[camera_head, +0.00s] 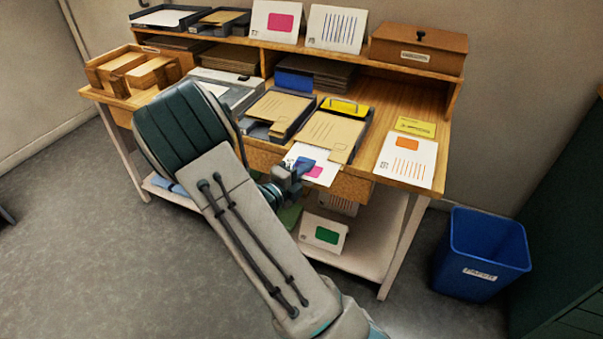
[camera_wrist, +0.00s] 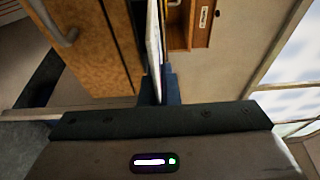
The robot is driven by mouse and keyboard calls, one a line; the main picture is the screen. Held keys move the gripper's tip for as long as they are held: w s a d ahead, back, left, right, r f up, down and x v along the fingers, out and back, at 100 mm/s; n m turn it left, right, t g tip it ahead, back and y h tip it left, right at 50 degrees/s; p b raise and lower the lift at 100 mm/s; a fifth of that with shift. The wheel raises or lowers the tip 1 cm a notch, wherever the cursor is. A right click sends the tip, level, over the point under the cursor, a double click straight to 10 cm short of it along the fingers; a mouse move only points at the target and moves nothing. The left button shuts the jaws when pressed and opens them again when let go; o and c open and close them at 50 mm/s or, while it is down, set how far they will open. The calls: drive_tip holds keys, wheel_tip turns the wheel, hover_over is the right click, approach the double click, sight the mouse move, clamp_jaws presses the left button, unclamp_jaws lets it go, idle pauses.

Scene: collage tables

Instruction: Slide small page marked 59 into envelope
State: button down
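My gripper (camera_head: 299,166) is at the front edge of the desk, with its blue fingers shut on a white page with a pink patch (camera_head: 316,171). In the wrist view the page (camera_wrist: 153,45) stands edge-on between the fingers (camera_wrist: 158,86). I cannot read a number on it. I cannot tell whether the page touches an envelope.
A white page with orange print (camera_head: 408,163) and a yellow card (camera_head: 415,127) lie at the desk's right. More pages lean on the upper shelf (camera_head: 360,53), beside a wooden box (camera_head: 418,45). A green-patched page (camera_head: 324,234) is on the lower shelf. A blue bin (camera_head: 483,250) stands right.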

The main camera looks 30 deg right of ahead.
sight(318, 150)
drive_tip(key=shift+w+d+p, duration=0.4)
drive_tip(key=shift+w+d, duration=0.55)
drive_tip(key=shift+d, duration=0.25)
drive_tip(key=shift+w+d+p, duration=0.4)
drive_tip(key=shift+w+d, duration=0.5)
drive_tip(key=shift+d, duration=0.3)
drive_tip(key=shift+w+d+p, duration=0.4)
drive_tip(key=shift+w+d, duration=0.55)
drive_tip(key=shift+d, duration=0.25)
drive_tip(key=c, duration=1.6)
unclamp_jaws()
